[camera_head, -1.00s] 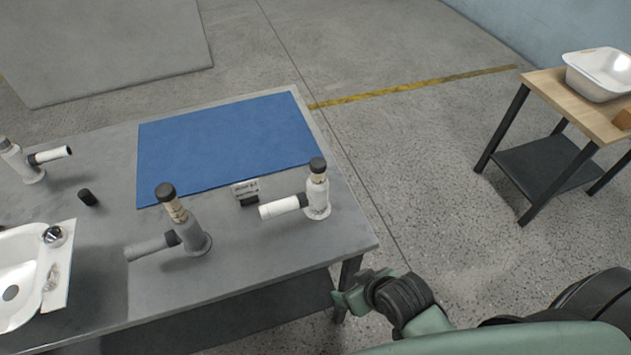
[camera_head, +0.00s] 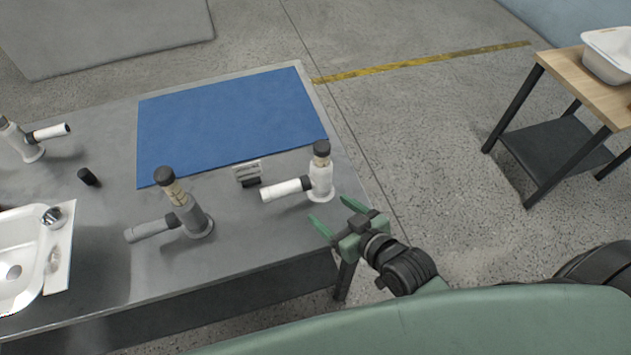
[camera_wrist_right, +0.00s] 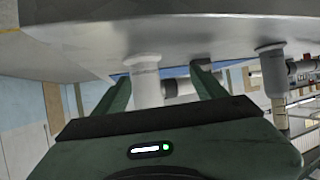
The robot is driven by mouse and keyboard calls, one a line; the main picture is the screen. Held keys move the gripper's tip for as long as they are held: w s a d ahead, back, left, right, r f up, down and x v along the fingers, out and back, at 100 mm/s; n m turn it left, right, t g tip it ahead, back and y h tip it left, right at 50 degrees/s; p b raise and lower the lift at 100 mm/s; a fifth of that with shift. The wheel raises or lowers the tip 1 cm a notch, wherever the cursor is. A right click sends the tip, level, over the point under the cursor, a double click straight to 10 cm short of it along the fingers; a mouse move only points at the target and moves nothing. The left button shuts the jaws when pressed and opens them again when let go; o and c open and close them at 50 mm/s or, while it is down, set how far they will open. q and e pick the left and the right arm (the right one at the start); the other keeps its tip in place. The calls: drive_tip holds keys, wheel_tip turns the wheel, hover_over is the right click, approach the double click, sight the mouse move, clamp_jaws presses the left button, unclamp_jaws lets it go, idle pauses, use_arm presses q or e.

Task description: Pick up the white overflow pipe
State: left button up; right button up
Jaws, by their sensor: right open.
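A white overflow pipe (camera_head: 320,180) stands upright near the table's right edge, with a dark cap, a tan middle section and a white side arm pointing left. In the right wrist view, which looks upside down, the white pipe (camera_wrist_right: 146,85) shows beyond and between the fingers. My right gripper (camera_head: 333,213) is open and empty, just in front of this pipe, with its fingertips pointing toward it and apart from it. Another white-armed pipe (camera_head: 28,145) stands at the far left, and a grey pipe (camera_head: 190,215) stands in the middle. My left gripper is not in view.
The grey table (camera_head: 255,235) bears a blue mat (camera_head: 230,120), a small card in a holder (camera_head: 247,172), a black cap (camera_head: 87,176) and a white tub shell (camera_head: 30,285). A wooden-topped side table (camera_head: 575,85) with a white basin (camera_head: 608,58) stands right. Floor between the tables is clear.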

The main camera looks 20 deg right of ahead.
sight(328, 178)
drive_tip(key=r+t, duration=0.1)
drive_tip(key=w+d+t, duration=0.1)
drive_tip(key=w+r+t, duration=0.1)
drive_tip(key=t, duration=0.1)
drive_tip(key=shift+d+r+y, duration=0.35)
drive_tip(key=shift+y, duration=0.05)
drive_tip(key=shift+w+d+r+m+t, duration=0.2)
drive_tip(key=shift+d+r+m+t, duration=0.2)
drive_tip(key=shift+t, duration=0.2)
drive_tip(key=p+x, duration=0.2)
drive_tip(key=x, duration=0.5)
drive_tip(key=shift+a+r, duration=0.1)
drive_tip(key=shift+a, duration=0.15)
drive_tip(key=shift+w+a, duration=0.1)
drive_tip(key=shift+w, duration=0.2)
clamp_jaws()
